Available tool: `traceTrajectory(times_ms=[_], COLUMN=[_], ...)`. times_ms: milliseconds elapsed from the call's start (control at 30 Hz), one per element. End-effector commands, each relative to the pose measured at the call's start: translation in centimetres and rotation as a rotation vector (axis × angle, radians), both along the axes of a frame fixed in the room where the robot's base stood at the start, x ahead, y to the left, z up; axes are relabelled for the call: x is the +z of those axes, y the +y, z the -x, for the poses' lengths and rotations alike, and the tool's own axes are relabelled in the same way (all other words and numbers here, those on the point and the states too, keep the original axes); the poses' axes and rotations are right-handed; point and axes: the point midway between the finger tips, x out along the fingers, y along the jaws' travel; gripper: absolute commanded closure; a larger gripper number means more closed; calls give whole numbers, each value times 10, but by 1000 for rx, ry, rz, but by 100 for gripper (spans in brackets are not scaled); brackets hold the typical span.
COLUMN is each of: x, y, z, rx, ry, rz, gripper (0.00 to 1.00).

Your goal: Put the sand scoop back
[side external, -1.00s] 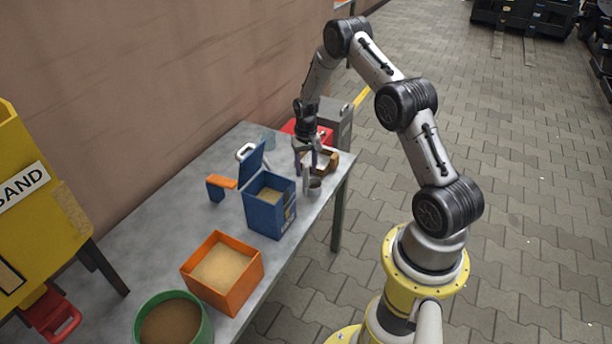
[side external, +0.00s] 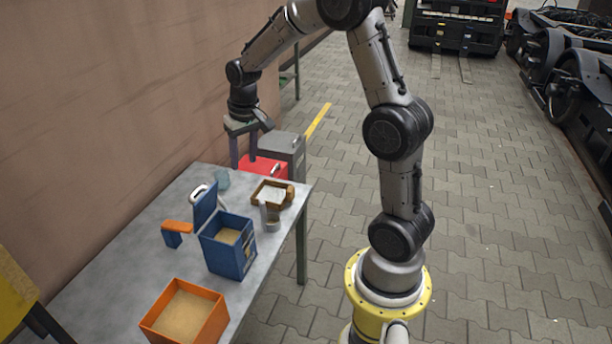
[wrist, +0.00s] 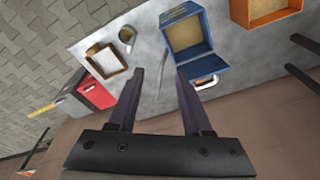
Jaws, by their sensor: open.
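A small grey metal cup-shaped piece with an upright flat handle, which looks like the sand scoop (side external: 271,218), stands on the table near its right edge. It touches or nearly touches the front of a wooden-rimmed tray (side external: 257,198); I cannot tell which. It also shows in the wrist view (wrist: 127,36), beside the tray (wrist: 91,51). My gripper (side external: 243,162) is open and empty, above the far end of the table, up and away from the scoop. In the wrist view my two fingers (wrist: 160,72) have nothing between them.
A blue box (side external: 226,258) with its lid open holds sand. An orange box of sand (side external: 185,318) stands nearer the camera. An orange-and-blue piece (side external: 176,229) lies left of the blue box. A red case (side external: 266,168) and a grey case (side external: 285,149) stand beyond the table.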

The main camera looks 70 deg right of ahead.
Motion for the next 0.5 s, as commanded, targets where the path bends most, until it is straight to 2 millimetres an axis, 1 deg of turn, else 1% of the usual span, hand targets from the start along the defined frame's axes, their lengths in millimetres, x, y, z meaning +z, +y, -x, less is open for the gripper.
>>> traceTrajectory(times_ms=[33, 100, 167, 200, 267, 333, 400, 500], x=[23, 46, 63, 73, 86, 97, 105, 110], y=[19, 41, 58, 70, 86, 102, 117, 134], z=[11, 29, 46, 58, 78, 102, 127, 161], rx=[42, 96, 141, 171, 216, 268, 320, 391], ry=[-29, -60, -86, -105, -132, -164, -196, -239], rz=[13, 27, 38, 45, 55, 67, 77, 90], gripper=[50, 50, 50, 50, 50, 50, 50, 50])
